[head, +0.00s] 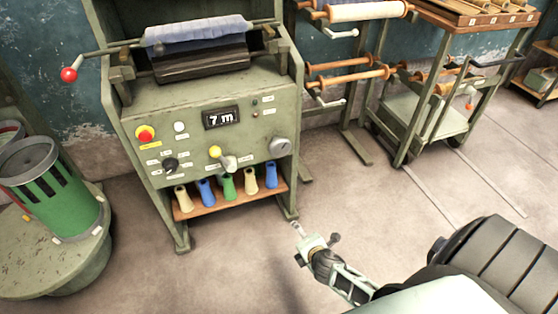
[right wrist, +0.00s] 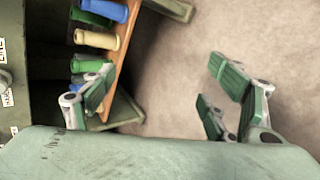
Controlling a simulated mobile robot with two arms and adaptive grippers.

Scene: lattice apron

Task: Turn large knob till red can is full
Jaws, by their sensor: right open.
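The green machine (head: 190,110) has a front panel with a display (head: 221,117) reading "7 m". A large grey knob (head: 280,147) sits at the panel's right side, and a smaller black knob (head: 170,164) at its left. My right gripper (head: 311,242) is open and empty, low in front of the machine's right leg, below and apart from the grey knob. In the right wrist view its fingers (right wrist: 163,92) are spread over the floor beside the machine's shelf. A can with a reddish rim (head: 10,130) is partly hidden at the left edge behind a green can. My left gripper is not seen.
The green can (head: 55,190) stands on a round green stand (head: 75,268). A wooden shelf (head: 235,200) under the panel holds several coloured cones. A red-balled lever (head: 69,75) juts out left. A cart (head: 420,115) stands back right; the floor before it is clear.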

